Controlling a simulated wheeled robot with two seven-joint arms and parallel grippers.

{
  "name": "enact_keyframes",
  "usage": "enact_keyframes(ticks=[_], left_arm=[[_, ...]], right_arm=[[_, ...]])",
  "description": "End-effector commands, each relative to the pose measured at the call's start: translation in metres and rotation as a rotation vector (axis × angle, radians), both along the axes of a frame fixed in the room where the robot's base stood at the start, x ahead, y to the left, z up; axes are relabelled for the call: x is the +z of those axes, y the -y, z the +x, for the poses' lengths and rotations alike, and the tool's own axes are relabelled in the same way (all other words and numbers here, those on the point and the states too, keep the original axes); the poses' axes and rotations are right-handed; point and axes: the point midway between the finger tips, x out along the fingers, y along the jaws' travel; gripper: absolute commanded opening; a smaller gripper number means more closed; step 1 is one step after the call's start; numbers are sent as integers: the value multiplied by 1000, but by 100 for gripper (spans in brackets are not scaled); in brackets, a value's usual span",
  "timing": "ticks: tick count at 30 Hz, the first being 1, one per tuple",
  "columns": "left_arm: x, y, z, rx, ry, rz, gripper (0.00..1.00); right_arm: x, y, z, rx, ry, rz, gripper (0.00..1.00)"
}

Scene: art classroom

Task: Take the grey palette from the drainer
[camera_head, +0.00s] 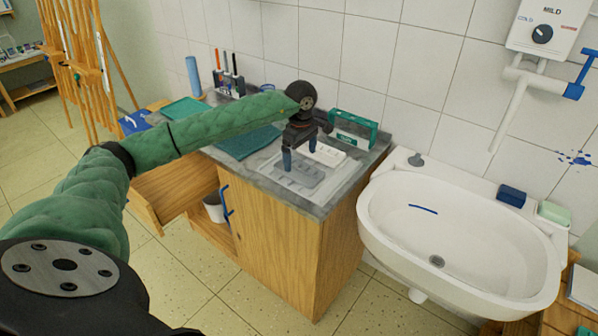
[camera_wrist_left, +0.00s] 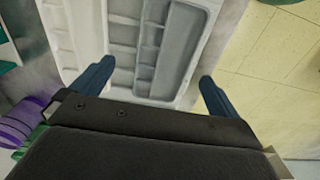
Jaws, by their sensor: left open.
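The grey palette (camera_head: 292,177) lies in the white drainer (camera_head: 345,180) on the counter, with small wells along one side and larger ones beside them. It also shows in the left wrist view (camera_wrist_left: 182,45). My left gripper (camera_head: 299,156) points down over the palette, fingers apart. In the left wrist view, the open fingers (camera_wrist_left: 154,78) stand on either side of the palette's near part, with nothing gripped. Whether they touch it I cannot tell. A white palette (camera_head: 327,153) lies behind the grey one. My right gripper is not in view.
A white sink (camera_head: 460,235) is to the right.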

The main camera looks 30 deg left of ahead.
Motion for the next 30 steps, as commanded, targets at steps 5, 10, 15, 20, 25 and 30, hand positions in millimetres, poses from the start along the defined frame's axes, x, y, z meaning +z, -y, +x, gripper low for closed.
enact_keyframes(ticks=[5, 10, 15, 20, 25, 30], left_arm=[[-18, -2, -6, 0, -5, -1, 100], [-40, -2, -6, 0, -4, -1, 100], [-43, -2, -5, 0, -1, 0, 100], [-43, -2, -6, 0, -1, 0, 84], [-43, -2, -6, 0, -1, -1, 51], [-43, -2, -6, 0, -1, -1, 51]], right_arm=[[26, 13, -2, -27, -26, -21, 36], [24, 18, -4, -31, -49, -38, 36], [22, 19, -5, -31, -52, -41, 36], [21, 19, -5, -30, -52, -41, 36], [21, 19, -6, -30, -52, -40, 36], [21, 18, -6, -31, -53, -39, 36]])
